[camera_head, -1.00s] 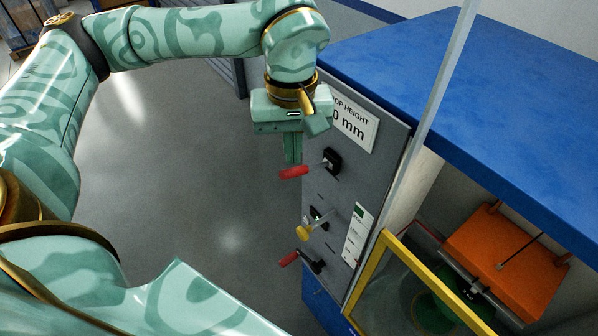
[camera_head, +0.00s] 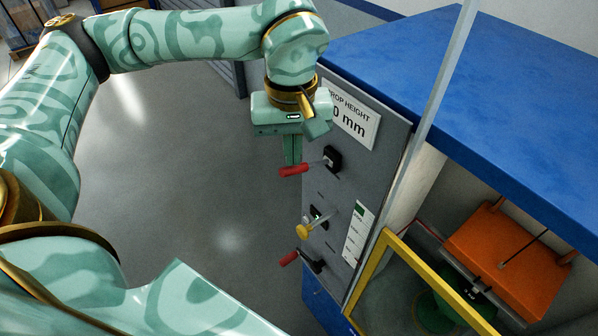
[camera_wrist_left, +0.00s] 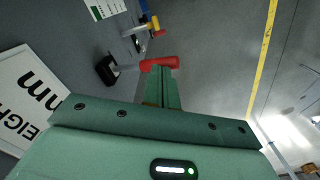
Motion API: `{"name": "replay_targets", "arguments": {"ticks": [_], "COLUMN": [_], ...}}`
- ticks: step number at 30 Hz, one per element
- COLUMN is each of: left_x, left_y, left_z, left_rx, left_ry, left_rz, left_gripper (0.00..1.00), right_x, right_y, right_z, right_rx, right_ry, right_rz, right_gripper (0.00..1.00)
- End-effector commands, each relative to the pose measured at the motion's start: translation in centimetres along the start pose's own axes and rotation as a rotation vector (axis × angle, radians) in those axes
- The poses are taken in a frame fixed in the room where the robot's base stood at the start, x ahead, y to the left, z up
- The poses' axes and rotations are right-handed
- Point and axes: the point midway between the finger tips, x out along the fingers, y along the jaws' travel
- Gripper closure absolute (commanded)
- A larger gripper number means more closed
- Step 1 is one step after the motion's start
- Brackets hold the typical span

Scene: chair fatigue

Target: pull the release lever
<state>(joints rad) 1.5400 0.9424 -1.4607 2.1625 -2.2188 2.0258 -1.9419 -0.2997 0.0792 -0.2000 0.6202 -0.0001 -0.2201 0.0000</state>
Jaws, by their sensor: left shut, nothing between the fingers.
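The grey control panel (camera_head: 345,185) carries several levers. The top lever has a red grip (camera_head: 293,170) and a black mount on the panel. Below it are a yellow-knobbed lever (camera_head: 305,232) and a lower red-gripped lever (camera_head: 289,258). Which one is the release lever I cannot tell, as the small labels are unreadable. My left gripper (camera_head: 292,163) points down with its fingers shut and empty, right at the top red grip. In the left wrist view the fingertips (camera_wrist_left: 160,70) overlap that red grip (camera_wrist_left: 158,63); whether they touch it I cannot tell. My right gripper is not in view.
A blue-topped machine (camera_head: 480,100) stands at the right, with a yellow-framed clear guard (camera_head: 375,270) and an orange block (camera_head: 505,255) inside. A sign reading "DROP HEIGHT" (camera_head: 352,118) is above the levers. The grey floor (camera_head: 190,180) left of the panel is clear.

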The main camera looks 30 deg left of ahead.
Motion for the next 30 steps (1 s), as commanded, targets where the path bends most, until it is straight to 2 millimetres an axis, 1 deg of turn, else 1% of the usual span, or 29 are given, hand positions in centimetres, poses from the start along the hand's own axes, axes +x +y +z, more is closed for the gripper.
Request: {"name": "replay_targets", "arguments": {"ticks": [1, 3, 26, 30], "left_x": [0.6, 1.0, 5.6, 5.1], "left_y": [0.0, 0.0, 0.0, 0.0], "left_z": [0.0, 0.0, 0.0, 0.0], "left_rx": [0.000, 0.000, 0.000, 0.000], "left_ry": [0.000, 0.000, 0.001, 0.001], "left_rz": [-0.001, 0.000, 0.001, 0.001], "left_gripper": [1.00, 1.00, 1.00, 1.00], "right_x": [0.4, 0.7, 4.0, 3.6], "right_y": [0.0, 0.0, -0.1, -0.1], "right_z": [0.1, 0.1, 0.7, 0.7], "right_rx": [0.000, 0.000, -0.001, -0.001], "right_ry": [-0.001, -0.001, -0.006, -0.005], "right_rz": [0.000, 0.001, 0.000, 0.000], "right_gripper": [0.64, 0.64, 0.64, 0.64]}}
